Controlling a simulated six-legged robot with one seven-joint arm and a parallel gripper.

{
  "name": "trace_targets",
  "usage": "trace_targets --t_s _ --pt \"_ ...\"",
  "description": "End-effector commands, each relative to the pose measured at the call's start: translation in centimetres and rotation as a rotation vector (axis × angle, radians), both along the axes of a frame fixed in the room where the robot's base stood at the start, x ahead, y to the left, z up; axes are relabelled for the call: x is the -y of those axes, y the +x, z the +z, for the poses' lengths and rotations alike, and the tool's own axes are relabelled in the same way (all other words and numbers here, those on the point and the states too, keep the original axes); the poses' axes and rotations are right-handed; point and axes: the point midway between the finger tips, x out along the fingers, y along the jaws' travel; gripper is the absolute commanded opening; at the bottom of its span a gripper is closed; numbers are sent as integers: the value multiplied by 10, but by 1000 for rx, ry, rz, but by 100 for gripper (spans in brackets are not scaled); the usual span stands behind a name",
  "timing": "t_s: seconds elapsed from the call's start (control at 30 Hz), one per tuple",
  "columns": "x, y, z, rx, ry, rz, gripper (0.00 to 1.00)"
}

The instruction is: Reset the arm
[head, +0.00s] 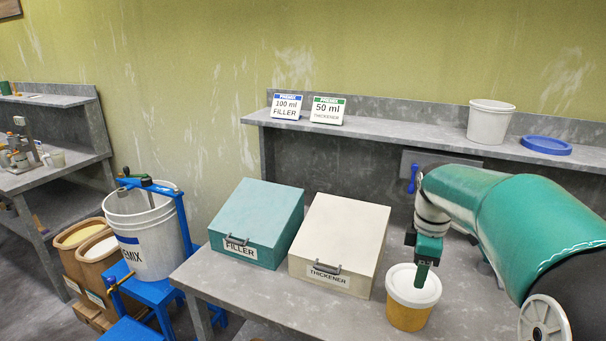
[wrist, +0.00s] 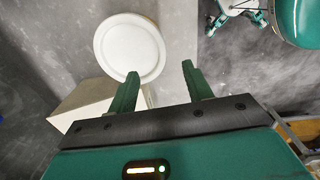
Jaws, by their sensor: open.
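My arm, green and white, reaches in from the right in the head view. My gripper (head: 425,267) points down over a small tub (head: 409,315) with a white lid (head: 413,286) on the grey table. In the wrist view, the two green fingers of my gripper (wrist: 160,82) stand apart with nothing between them. The white lid (wrist: 130,46) lies just beyond the fingertips there. Whether a fingertip touches the lid, I cannot tell.
A teal FILLER box (head: 255,225) and a cream THICKENER box (head: 338,242) stand left of the tub. Behind, a shelf (head: 400,130) holds two sign cards, a white bucket (head: 490,122) and a blue lid (head: 546,145). A PREMIX pail (head: 148,240) stands in a blue press at left.

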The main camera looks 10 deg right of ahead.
Motion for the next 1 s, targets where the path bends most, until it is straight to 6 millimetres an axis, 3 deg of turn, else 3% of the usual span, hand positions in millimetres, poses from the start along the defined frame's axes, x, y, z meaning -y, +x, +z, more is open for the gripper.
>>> trace_targets --t_s 0.27,0.6,0.8,1.0 --pt "-69 -39 24 104 -67 -252 50" --pt "-142 -121 35 332 44 -701 50" --pt "-167 -164 26 409 214 -930 50" --pt "-176 -181 17 418 306 -1037 50"
